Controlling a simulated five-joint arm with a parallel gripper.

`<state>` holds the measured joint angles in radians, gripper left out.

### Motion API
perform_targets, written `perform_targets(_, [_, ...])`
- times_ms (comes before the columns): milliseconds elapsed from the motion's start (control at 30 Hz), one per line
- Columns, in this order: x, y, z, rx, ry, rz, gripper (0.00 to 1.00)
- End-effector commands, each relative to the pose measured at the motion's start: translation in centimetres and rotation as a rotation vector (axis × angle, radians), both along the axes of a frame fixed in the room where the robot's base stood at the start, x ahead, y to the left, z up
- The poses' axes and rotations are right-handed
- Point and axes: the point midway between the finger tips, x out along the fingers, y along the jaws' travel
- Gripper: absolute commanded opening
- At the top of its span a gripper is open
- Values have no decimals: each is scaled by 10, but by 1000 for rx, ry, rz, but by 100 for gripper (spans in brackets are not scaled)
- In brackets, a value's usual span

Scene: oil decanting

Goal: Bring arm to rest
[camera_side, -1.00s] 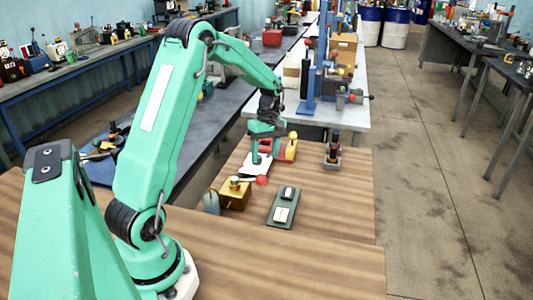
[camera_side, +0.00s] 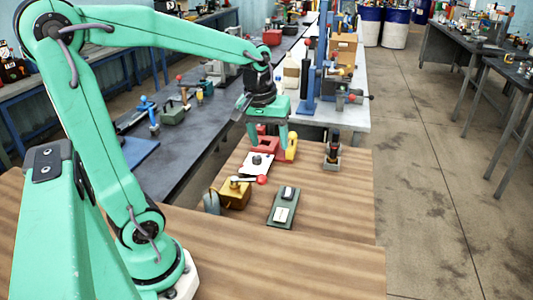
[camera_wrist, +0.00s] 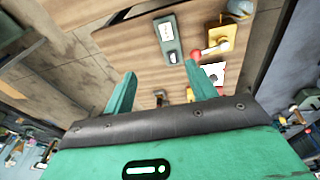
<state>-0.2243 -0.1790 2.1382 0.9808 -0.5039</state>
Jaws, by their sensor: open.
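My gripper (camera_side: 268,135) is open and empty. It hangs fingers down above the far part of the wooden table (camera_side: 330,220), over or just before a red and yellow block-like thing (camera_side: 265,146), which it partly hides.
Nearer are a yellow box with a red-knobbed lever (camera_side: 235,193) and a grey-green tray (camera_side: 275,216). A dark bottle (camera_side: 334,144) stands right. The near table is clear.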

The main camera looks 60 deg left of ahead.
Motion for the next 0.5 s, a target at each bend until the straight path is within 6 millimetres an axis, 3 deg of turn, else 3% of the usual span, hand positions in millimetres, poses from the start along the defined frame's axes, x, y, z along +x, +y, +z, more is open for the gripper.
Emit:
perform_targets(200, [-30, -28, 16, 52, -82, -211, 57])
perform_targets(500, [-72, -58, 22, 134, -187, -490, 57])
